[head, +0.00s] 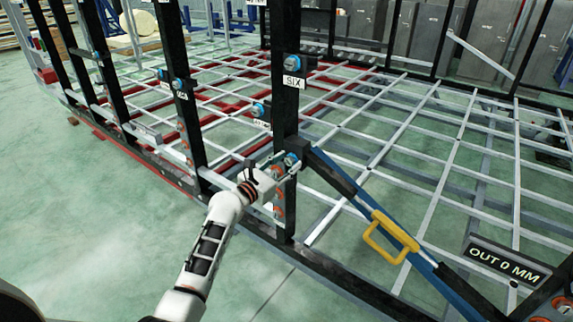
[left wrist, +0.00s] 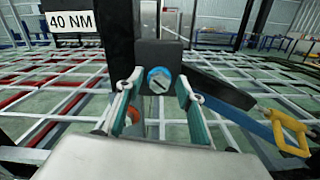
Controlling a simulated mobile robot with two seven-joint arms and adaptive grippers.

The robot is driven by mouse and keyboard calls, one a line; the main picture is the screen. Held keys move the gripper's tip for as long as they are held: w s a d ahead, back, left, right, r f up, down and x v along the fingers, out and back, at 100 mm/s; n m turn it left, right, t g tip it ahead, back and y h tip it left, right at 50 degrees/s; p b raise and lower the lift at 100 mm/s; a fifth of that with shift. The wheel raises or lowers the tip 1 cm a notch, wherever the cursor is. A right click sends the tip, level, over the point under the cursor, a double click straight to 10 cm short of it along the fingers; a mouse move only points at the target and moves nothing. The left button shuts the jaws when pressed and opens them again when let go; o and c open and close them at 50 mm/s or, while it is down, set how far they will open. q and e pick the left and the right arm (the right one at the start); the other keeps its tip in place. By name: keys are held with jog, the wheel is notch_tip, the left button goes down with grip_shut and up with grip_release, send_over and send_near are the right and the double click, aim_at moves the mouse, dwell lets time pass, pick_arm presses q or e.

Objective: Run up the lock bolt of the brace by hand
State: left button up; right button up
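The brace (head: 340,177) is a blue and black bar sloping from the post marked SIX down to the lower right, with a yellow handle (head: 390,237). The lock bolt (head: 291,160) has a round blue head at the brace's upper end. In the left wrist view the bolt head (left wrist: 159,80) sits in a dark block and shows a pale slot mark. My left gripper (head: 284,164) is at the bolt. In the wrist view its two fingers (left wrist: 159,88) stand open on either side of the head, with a visible gap at each side. My right gripper is out of view.
The dark post (head: 285,110) rises right beside the gripper and carries other blue bolts (head: 291,63). A sign reading OUT 0 MM (head: 507,262) stands at lower right. A 40 NM label (left wrist: 70,21) shows in the wrist view. The green floor at left is clear.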

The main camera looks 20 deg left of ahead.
pick_arm(q)
jog(key=shift+c, duration=0.5)
pick_arm(e)
jog(key=shift+s+d+f, duration=0.1)
jog(key=shift+s+f, duration=0.05)
jog(key=shift+f, duration=0.05)
pick_arm(q)
grip_shut()
pick_arm(e)
jog(key=shift+f, duration=0.1)
pick_arm(q)
jog(key=shift+m, duration=0.4)
